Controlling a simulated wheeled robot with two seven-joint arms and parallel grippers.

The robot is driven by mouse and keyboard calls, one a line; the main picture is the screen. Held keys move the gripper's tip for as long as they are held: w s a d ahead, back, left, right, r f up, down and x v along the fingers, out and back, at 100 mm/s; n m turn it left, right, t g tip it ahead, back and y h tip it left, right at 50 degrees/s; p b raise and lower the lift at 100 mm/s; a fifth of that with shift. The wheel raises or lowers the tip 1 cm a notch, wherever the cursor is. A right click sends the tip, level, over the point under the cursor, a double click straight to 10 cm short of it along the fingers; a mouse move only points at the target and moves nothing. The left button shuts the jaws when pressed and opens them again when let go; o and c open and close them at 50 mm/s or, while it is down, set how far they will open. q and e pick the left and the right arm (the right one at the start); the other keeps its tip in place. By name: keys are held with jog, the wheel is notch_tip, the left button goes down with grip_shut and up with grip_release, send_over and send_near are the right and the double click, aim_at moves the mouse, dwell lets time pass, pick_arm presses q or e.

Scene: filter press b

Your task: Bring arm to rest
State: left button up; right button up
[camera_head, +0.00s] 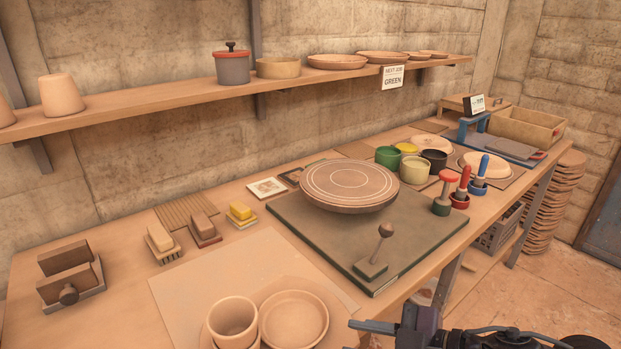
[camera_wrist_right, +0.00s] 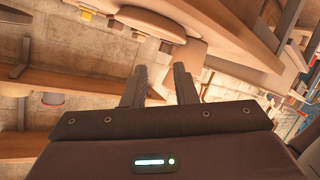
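My right gripper (camera_wrist_right: 160,70) shows in its wrist view with two dark fingers standing apart and nothing between them. In the head view, part of my right arm and gripper (camera_head: 388,322) comes in low at the right, by the front edge of the workbench (camera_head: 120,240). Its fingers are only partly seen there. The gripper appears apart from the things on the bench. My left arm and gripper are not in the head view.
Near the gripper, a cup (camera_head: 232,320) and shallow bowl (camera_head: 294,318) stand on a pale board (camera_head: 200,285). Behind are a knobbed stand (camera_head: 371,267) and a round wheel (camera_head: 350,184) on a dark slab (camera_head: 425,240). Free floor (camera_head: 520,285) lies at right.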

jog(key=w+d+f+m+t+h, duration=0.2)
jog(key=d+f+m+h, duration=0.85)
jog(key=m, duration=0.25)
jog(key=s+f+m+g+h, duration=0.2)
jog(key=s+f+g, duration=0.45)
jog(key=s, duration=0.35)
jog(key=s+f+p, duration=0.3)
jog(key=f+p, duration=0.1)
jog(key=f, duration=2.5)
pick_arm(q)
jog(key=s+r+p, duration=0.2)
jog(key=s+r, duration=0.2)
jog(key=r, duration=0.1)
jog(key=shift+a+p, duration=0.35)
pick_arm(e)
jog(key=s+d+f+g, duration=0.1)
jog(key=s+f, duration=0.5)
jog(key=s, duration=0.3)
jog(key=s+d+f, duration=0.2)
jog(key=s+f, duration=0.5)
jog(key=s, duration=0.2)
jog(key=shift+s+d+g, duration=0.15)
jog(key=shift+d+g, duration=0.05)
jog(key=shift+g, duration=0.15)
